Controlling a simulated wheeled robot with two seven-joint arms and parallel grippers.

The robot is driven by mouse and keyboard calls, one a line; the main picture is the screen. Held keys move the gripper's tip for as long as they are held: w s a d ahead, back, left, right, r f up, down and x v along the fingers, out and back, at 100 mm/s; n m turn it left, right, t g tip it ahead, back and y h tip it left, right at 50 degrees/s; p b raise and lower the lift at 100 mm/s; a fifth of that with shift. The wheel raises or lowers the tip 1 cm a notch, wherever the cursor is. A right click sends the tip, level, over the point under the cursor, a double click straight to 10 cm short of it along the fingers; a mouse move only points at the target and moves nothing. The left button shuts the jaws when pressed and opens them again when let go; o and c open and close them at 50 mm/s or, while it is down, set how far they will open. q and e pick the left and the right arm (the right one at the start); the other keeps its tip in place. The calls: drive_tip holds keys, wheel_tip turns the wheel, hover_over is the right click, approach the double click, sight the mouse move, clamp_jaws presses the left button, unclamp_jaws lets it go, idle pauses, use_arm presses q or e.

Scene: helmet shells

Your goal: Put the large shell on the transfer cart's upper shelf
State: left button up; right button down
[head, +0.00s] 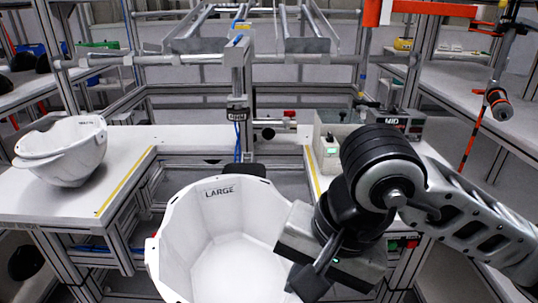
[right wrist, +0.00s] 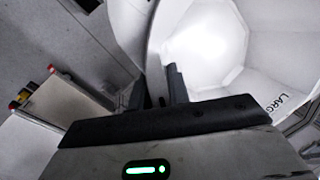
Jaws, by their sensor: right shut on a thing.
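The large shell (head: 205,225) is a white, open, faceted bowl marked "LARGE", held with its opening up in the lower middle of the head view. In the right wrist view its white inside (right wrist: 215,45) and lettering show. My right gripper (head: 296,270) is shut on the shell's right rim, and the wrist view shows its two dark fingers (right wrist: 163,88) at the wall. The shell's lower part is cut off by the frame's edge. My left gripper is not in view. I cannot pick out the transfer cart with certainty.
Other white shells (head: 68,155), stacked, sit on the left bench (head: 130,150). A control box (head: 338,140) and a device marked "MID" (head: 398,122) stand on the bench behind my right arm. A metal frame post (head: 237,75) rises behind the shell. A tool hangs at the right (head: 498,100).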

drive_tip(key=w+d+f+n, duration=0.2)
drive_tip(key=w+d, duration=0.1)
drive_tip(key=d, duration=0.4)
drive_tip(key=w+d+f+n+g+p, duration=0.1)
drive_tip(key=w+d+f+n, duration=0.1)
drive_tip(key=d, duration=0.5)
drive_tip(key=shift+w+d+f, duration=0.15)
drive_tip(key=shift+w+f, duration=0.3)
drive_tip(key=shift+f, duration=0.35)
drive_tip(key=shift+s, duration=0.15)
